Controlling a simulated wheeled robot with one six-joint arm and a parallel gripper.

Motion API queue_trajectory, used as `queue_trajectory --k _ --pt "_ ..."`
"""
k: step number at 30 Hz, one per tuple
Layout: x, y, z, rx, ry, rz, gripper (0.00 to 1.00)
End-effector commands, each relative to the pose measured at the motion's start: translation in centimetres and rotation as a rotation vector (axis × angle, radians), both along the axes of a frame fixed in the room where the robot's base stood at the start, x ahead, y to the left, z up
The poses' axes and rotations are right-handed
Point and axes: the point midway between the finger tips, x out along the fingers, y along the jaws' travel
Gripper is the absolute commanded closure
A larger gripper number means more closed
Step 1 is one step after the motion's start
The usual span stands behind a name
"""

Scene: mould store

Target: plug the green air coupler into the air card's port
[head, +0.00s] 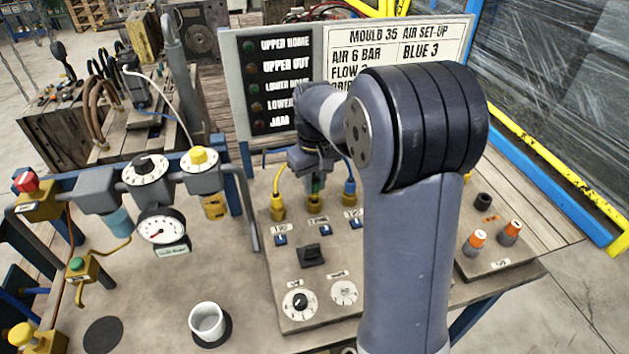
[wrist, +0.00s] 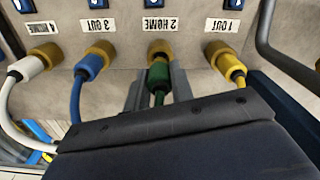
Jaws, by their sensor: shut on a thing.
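The green air coupler (wrist: 158,76) with its green hose is held between the fingers of my gripper (wrist: 157,86), which is shut on it. Its front end is in line with the brass port labelled 2 HOME (wrist: 160,49) and meets its mouth in the wrist view. I cannot tell how deep it sits. In the head view the green coupler (head: 315,186) shows just above the middle port (head: 315,201). The air card (head: 395,30) reads "MOULD 35 AIR SET-UP", "AIR 6 BAR" and "BLUE 3"; my arm hides its lower part.
A yellow coupler (wrist: 231,66) is in port 1 OUT, a blue coupler (wrist: 90,66) in 3 OUT and a white one (wrist: 27,64) in 4 HOME, close beside my gripper. A bent grey pipe (head: 246,200) stands left of the panel. A white cup (head: 207,320) is at front left.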

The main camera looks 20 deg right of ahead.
Motion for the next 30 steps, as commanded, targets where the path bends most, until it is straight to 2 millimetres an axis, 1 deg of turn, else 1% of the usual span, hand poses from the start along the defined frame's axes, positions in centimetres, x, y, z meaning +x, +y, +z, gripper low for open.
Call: queue_trajectory --k 17,30 --pt "0.0 0.0 -0.2 0.000 0.000 0.000 1.00" --pt "0.0 0.0 -1.2 0.000 0.000 0.000 1.00"
